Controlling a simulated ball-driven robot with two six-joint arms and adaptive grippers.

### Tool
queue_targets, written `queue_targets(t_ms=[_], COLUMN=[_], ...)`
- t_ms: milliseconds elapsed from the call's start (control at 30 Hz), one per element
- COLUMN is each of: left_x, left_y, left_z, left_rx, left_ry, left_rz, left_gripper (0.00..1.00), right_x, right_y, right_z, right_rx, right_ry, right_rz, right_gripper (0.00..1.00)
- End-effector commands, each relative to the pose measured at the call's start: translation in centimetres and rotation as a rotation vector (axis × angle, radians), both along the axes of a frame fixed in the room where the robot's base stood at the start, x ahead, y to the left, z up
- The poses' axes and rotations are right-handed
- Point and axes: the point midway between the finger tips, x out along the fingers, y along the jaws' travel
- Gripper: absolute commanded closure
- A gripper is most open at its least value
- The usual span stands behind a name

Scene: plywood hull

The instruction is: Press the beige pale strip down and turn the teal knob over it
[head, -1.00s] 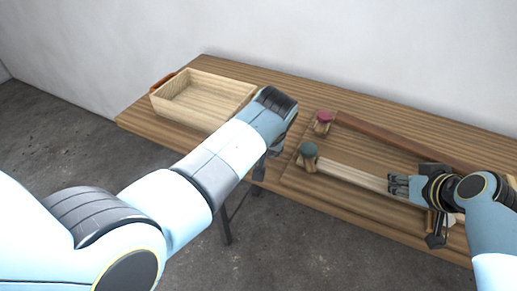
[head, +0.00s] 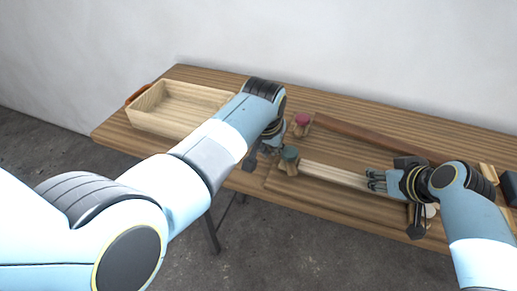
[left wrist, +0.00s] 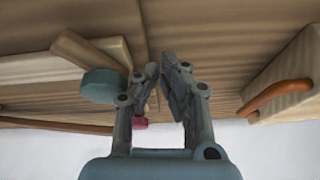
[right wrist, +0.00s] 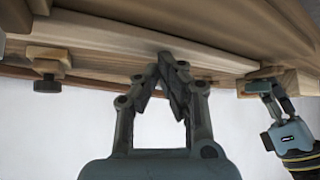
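The teal knob (head: 290,153) sits on a small wooden block at the left end of the pale strip (head: 335,174). My left gripper (head: 257,160) is just left of the knob, partly hidden by its arm. In the left wrist view its fingers (left wrist: 160,66) are slightly apart with nothing between them, and the knob (left wrist: 100,86) is beside the left finger. My right gripper (head: 371,180) is over the strip's right part. In the right wrist view its fingertips (right wrist: 163,58) meet at the strip (right wrist: 135,45) and seem to touch it.
A pink-red knob (head: 302,119) stands behind the teal one, at the end of a dark brown strip (head: 370,135). A wooden tray (head: 150,128) is at the bench's left. A dark box (head: 510,186) is at the right edge.

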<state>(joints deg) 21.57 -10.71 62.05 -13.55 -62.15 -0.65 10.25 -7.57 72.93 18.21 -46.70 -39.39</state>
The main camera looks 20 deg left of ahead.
Motion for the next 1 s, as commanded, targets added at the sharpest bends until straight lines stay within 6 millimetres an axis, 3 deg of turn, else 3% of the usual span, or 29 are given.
queue_targets(t_ms=[33, 333, 500, 633, 700, 1000], left_x=[0.31, 0.45, 0.96, 0.91, 0.8, 0.58], left_y=[-5.11, -5.13, -5.3, -5.5, -5.55, -5.57], left_z=[1.26, 1.35, 1.22, 0.78, 0.61, 0.42], left_rx=[-0.076, -0.078, -0.076, -0.077, -0.077, -0.077], left_ry=[-0.011, -0.013, -0.006, 0.009, 0.013, 0.019], left_rz=[-0.03, -0.043, -0.171, -0.262, -0.282, -0.32], left_gripper=[0.87, 0.89, 0.88, 0.86, 0.79, 0.79], right_x=[-0.09, -0.09, -0.07, -0.08, -0.09, -0.13], right_y=[0.07, 0.08, 0.09, 0.07, 0.03, 0.06], right_z=[-0.1, -0.08, -0.06, -0.09, -0.11, -0.15], right_rx=[0.001, 0.001, 0.001, 0.001, 0.001, 0.001], right_ry=[0.003, 0.003, 0.002, 0.003, 0.003, 0.004], right_rz=[0.001, 0.001, 0.001, 0.001, 0.001, 0.001], right_gripper=[1.0, 1.0, 1.0, 1.0, 1.0, 1.0])
